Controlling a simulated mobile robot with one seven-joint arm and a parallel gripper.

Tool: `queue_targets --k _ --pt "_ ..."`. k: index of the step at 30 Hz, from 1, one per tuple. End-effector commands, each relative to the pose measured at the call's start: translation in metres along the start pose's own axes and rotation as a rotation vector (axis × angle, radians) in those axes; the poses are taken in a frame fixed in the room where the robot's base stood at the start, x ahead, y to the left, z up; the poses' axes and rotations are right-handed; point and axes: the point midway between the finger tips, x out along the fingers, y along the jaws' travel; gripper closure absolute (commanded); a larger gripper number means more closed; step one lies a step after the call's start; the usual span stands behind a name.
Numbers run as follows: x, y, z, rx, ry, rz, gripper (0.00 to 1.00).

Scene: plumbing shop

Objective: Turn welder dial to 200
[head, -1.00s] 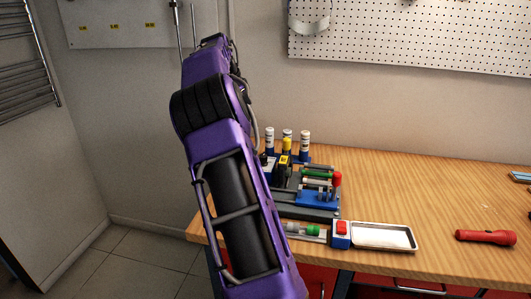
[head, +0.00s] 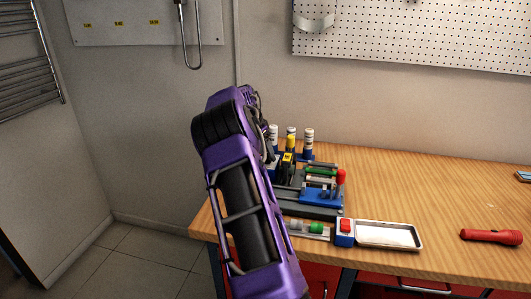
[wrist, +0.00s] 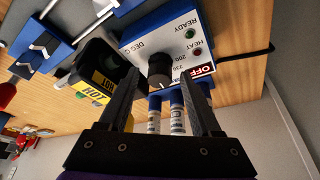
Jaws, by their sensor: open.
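In the wrist view the welder's control box (wrist: 124,12) is blue with a pale face panel (wrist: 143,47), seen upside down. Its black round dial (wrist: 160,72) sits low on the panel, with a small light mark on its upper side. Printed numbers 200 and 230 show to the right of the dial, near a red OFF display (wrist: 202,70). The exact setting is hard to read. My gripper (wrist: 163,84) is open, its fingers on either side of the dial in the picture; contact cannot be told. In the head view my arm hides the gripper.
A black and yellow HOT heater (wrist: 100,75) is close to the left finger. White-capped bottles (head: 308,137) stand behind.

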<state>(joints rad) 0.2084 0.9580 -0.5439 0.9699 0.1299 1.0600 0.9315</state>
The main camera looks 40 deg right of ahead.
Motion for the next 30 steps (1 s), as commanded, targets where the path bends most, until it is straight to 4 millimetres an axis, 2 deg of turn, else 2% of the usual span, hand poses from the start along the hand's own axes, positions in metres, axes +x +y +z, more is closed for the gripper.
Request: queue_targets --k 8,19,30 --pt "0.0019 0.0001 0.0000 0.000 0.000 0.000 0.35" --pt "0.0016 0.0001 -0.0001 0.001 0.000 0.000 1.00" --pt "0.0017 0.0005 -0.0001 -0.023 -0.001 -0.010 1.00"
